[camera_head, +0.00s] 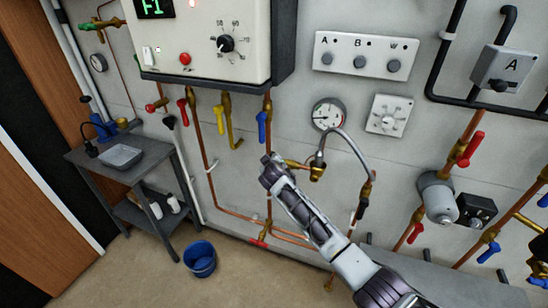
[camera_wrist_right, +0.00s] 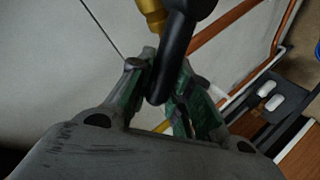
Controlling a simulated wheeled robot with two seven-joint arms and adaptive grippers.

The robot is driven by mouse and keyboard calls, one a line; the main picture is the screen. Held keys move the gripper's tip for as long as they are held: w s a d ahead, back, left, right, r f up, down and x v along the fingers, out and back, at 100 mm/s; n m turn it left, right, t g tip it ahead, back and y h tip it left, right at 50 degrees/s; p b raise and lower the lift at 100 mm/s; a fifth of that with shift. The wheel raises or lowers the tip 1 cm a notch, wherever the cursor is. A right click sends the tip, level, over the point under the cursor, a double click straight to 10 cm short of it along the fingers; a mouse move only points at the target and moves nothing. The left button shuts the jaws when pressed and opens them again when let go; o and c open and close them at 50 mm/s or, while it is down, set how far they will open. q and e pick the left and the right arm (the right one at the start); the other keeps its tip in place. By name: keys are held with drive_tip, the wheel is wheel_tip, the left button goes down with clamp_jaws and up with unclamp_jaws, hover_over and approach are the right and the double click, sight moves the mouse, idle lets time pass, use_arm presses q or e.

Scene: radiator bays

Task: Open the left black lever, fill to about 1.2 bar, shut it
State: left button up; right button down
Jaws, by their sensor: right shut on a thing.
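My right gripper (camera_head: 270,170) reaches in from the lower right to the pipes below the white boiler (camera_head: 205,45). In the right wrist view its fingers (camera_wrist_right: 163,78) are shut on a black lever (camera_wrist_right: 174,55) below a brass valve body (camera_wrist_right: 152,12). In the head view the gripper hides this lever. The grey hose (camera_head: 350,145) arches from a brass fitting (camera_head: 317,172) beside the gripper to a valve with another black lever (camera_head: 361,207). The round pressure gauge (camera_head: 327,114) hangs above; its reading is too small to tell. My left gripper is not in view.
Red levers (camera_head: 183,112), a yellow lever (camera_head: 232,137) and a blue lever (camera_head: 262,126) hang under the boiler near my gripper. A pump (camera_head: 437,197) is at the right. A grey side table (camera_head: 85,157) and a blue bucket (camera_head: 200,258) stand at the left.

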drive_tip(key=shift+a+f+n+h, duration=0.2)
drive_tip(key=shift+f+n+h, duration=0.1)
idle(0.4)
drive_tip(key=c, duration=1.3)
unclamp_jaws()
drive_tip(key=v, duration=1.2)
drive_tip(key=shift+r, duration=0.2)
drive_tip(key=shift+w, duration=0.15)
